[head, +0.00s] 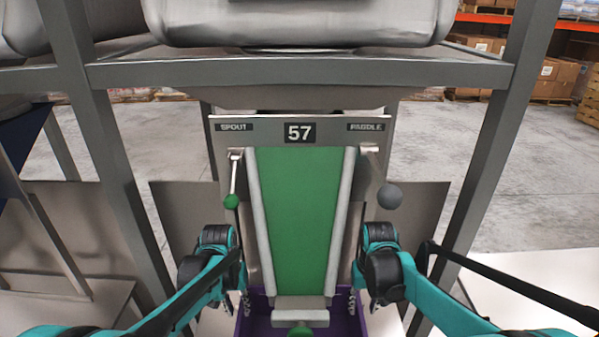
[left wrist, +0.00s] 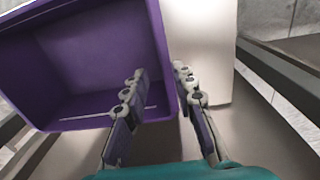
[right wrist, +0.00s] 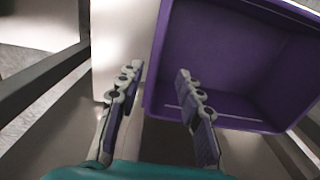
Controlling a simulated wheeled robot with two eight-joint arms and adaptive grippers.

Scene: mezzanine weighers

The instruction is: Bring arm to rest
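My left gripper (head: 238,303) hangs low at the left of the green chute (head: 294,215) in the head view. In the left wrist view its fingers (left wrist: 159,72) are apart with nothing between them, above the near edge of the purple bin (left wrist: 80,60). My right gripper (head: 360,300) hangs low at the right of the chute. In the right wrist view its fingers (right wrist: 158,72) are apart and empty, above the bin's edge (right wrist: 235,65). The bin (head: 258,326) shows only partly in the head view, under the chute's lower end. Its visible inside looks empty.
A weigher panel (head: 300,133) reads 57, with a SPOUT lever with green knob (head: 231,201) and a PADDLE lever with grey knob (head: 390,197). Steel posts (head: 105,170) flank it left and right. A pale surface (head: 530,285) lies at the right.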

